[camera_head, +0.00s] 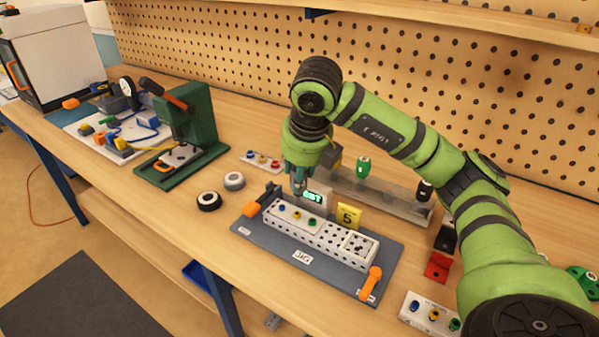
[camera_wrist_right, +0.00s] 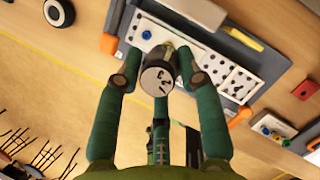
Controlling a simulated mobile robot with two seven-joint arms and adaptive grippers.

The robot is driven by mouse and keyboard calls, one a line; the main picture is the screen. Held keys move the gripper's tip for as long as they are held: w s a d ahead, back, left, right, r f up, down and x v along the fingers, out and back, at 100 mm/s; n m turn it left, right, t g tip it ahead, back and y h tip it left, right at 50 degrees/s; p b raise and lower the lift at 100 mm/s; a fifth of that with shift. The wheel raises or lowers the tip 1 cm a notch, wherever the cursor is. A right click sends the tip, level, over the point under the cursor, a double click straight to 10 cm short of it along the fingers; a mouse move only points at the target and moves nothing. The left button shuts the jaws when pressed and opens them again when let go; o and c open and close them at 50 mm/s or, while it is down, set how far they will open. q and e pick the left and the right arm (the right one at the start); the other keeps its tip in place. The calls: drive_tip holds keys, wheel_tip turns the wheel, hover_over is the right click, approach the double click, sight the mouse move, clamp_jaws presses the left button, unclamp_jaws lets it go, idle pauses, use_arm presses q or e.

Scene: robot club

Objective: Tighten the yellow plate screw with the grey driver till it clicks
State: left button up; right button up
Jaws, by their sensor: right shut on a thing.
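My right gripper (camera_head: 299,182) is above the left part of the jig, fingers pointing down. It is shut on the grey driver, whose round pale end cap (camera_wrist_right: 158,78) shows between the fingers in the right wrist view. The driver is mostly hidden by the fingers in the head view. Below it a white plate (camera_head: 325,229) lies on the jig and carries a blue screw (camera_head: 281,208), the yellow screw (camera_head: 297,215) and a green screw (camera_head: 313,223). I cannot tell whether the driver's tip touches the yellow screw. My left gripper is out of view.
A small lit display (camera_head: 313,197) and a yellow card marked 5 (camera_head: 347,216) stand behind the plate. Orange clamp handles (camera_head: 371,281) flank the jig mat (camera_head: 270,241). A rack behind holds a green driver (camera_head: 363,167) and a black one (camera_head: 424,190). Two wheels (camera_head: 208,201) lie left.

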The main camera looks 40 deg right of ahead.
drive_tip(key=shift+r+p, duration=1.2)
drive_tip(key=shift+r, duration=0.65)
